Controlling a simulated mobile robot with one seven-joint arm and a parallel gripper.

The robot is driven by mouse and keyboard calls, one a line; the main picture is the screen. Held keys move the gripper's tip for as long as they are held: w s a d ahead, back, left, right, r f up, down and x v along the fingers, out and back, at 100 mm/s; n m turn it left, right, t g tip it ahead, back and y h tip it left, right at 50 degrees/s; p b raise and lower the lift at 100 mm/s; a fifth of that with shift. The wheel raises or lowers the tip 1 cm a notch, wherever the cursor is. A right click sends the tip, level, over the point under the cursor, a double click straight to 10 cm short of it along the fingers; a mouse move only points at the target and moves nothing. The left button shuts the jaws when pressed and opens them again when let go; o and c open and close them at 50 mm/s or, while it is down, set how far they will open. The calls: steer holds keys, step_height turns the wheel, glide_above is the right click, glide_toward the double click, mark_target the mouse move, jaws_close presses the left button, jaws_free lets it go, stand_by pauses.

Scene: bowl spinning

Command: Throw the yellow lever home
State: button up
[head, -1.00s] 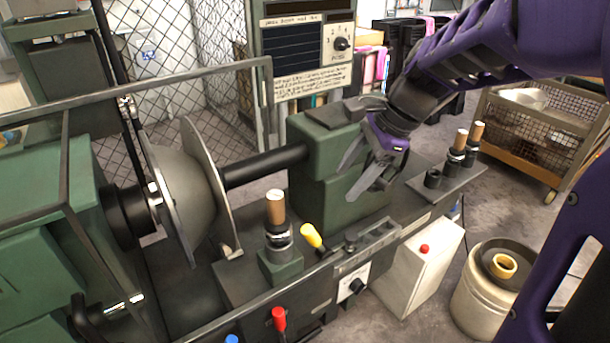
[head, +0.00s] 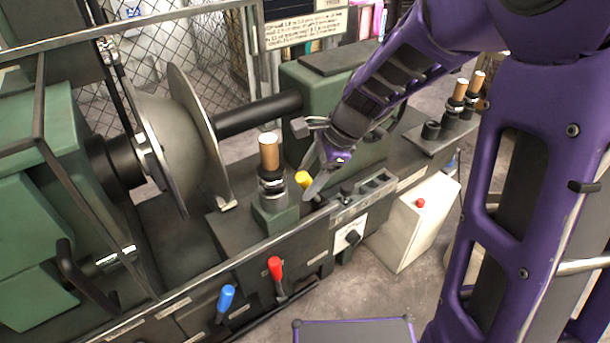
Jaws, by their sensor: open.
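The yellow lever (head: 303,179) stands on the front bed of the green spinning machine, just right of the wooden-handled tool post. Its yellow knob tilts up and to the left. My gripper (head: 312,178) is open right at the lever, with its fingers pointing down and left. One finger passes in front of the lever's stem and hides part of it. I cannot tell whether the fingers touch the lever.
A tool post with a wooden handle (head: 269,155) rises close left of the lever. A red lever (head: 276,268) and a blue lever (head: 225,299) hang on the front panel below. A metal rail (head: 240,248) runs along the front. The domed disc (head: 170,140) is further left.

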steer(key=shift+w+a+f, duration=0.1)
steer(key=shift+a+f, duration=0.2)
steer(key=shift+f, duration=0.35)
jaws_close()
stand_by(1.0)
